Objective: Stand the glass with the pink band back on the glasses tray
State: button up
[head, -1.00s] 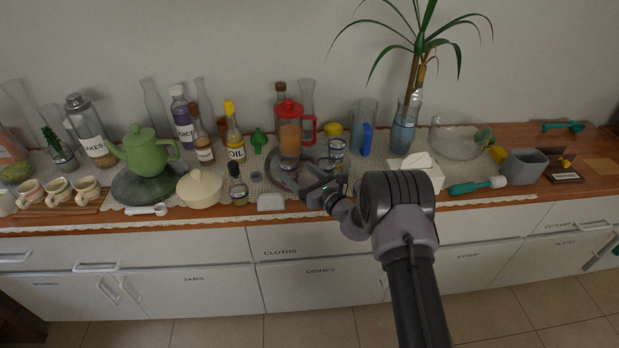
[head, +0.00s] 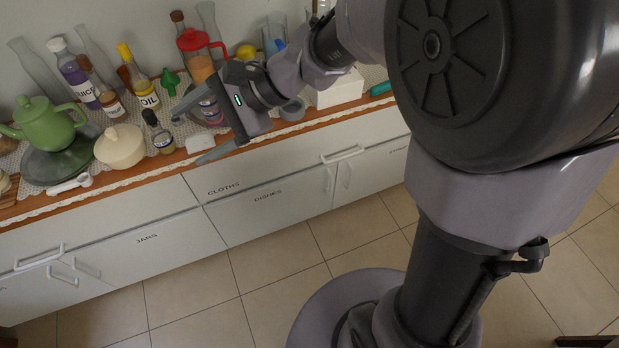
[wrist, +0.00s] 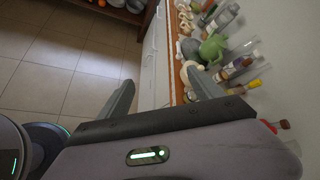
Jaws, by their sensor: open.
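My gripper (head: 188,138) is open and empty in the head view, its fingers pointing left at the front edge of the counter. In the wrist view its two fingers (wrist: 160,76) are spread with nothing held between them. A glass with a pinkish band low on it (head: 214,119) stands just behind the gripper, partly covered by a finger and the gripper body. I cannot tell whether it touches the gripper. The glasses tray is mostly hidden behind my gripper, and I cannot make out its rim clearly.
A red-lidded jug (head: 200,66) stands behind the glass. An oil bottle (head: 147,96), a small dark-topped jar (head: 160,136) and a cream lidded bowl (head: 120,147) stand to the left. A white box (head: 338,91) is to the right. Floor in front is clear.

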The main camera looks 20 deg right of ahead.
jog(key=s+d+n+t+h, duration=0.3)
jog(key=s+d+n+h, duration=0.4)
jog(key=s+d, duration=0.7)
jog(key=s+h, duration=0.2)
jog(key=s, duration=0.1)
jog(key=shift+s+d+r+n, duration=0.2)
jog(key=shift+d+r+n, duration=0.05)
jog(key=shift+d+n, duration=0.15)
jog(key=shift+a, duration=0.1)
